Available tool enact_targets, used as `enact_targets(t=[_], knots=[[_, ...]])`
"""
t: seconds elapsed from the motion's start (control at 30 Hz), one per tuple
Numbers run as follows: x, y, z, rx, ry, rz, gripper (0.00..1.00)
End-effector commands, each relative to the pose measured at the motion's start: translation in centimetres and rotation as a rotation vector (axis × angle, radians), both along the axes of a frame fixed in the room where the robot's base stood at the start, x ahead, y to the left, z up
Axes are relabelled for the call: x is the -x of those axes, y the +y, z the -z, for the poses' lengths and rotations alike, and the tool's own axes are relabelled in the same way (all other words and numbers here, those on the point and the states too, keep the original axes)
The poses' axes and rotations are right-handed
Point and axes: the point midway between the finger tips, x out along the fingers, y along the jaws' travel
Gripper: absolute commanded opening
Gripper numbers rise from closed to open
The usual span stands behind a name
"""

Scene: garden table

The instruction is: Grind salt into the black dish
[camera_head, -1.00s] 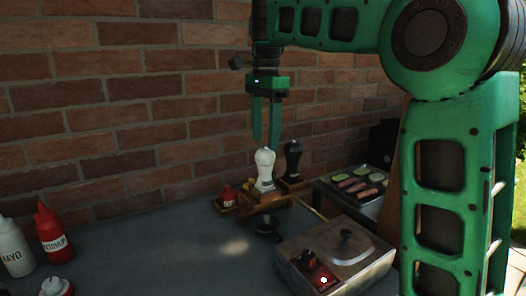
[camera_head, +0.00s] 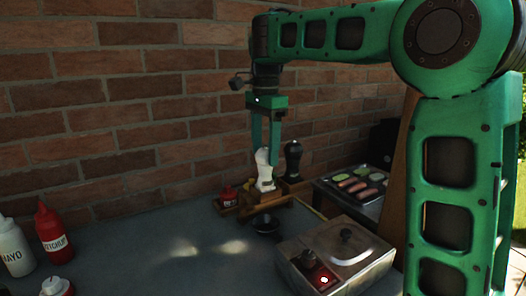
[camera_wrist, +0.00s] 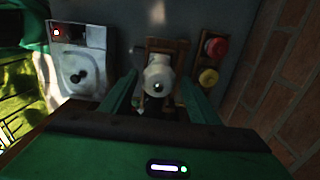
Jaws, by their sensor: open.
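A white grinder (camera_head: 265,172) stands upright on a wooden stand (camera_head: 258,197) near the brick wall. A black grinder (camera_head: 293,160) stands just right of it. The small black dish (camera_head: 266,223) sits on the table in front of the stand. My gripper (camera_head: 267,158) is open, pointing down, with its fingers around the top of the white grinder. In the wrist view the white grinder (camera_wrist: 157,78) shows between the two fingers (camera_wrist: 160,98), with a gap visible on each side. The black dish is not clear in the wrist view.
A metal box (camera_head: 335,255) with a lid and a lit red switch stands front right. A grill tray (camera_head: 355,186) with food lies behind it. A small red jar (camera_head: 228,197) is left of the stand. Ketchup (camera_head: 52,232) and mayo (camera_head: 14,247) bottles stand far left. The middle table is clear.

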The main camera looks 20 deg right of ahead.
Motion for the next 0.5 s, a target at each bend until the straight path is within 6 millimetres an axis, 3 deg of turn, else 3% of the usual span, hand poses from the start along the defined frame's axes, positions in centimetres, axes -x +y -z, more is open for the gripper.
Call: enact_targets(t=[0.1,0.3,0.5], knots=[[0.01,-0.01,0.01,0.000,0.000,0.000,0.55],[0.00,-0.04,0.00,0.000,0.000,0.001,0.15],[0.05,-0.03,0.00,0.000,0.000,-0.093,0.15]])
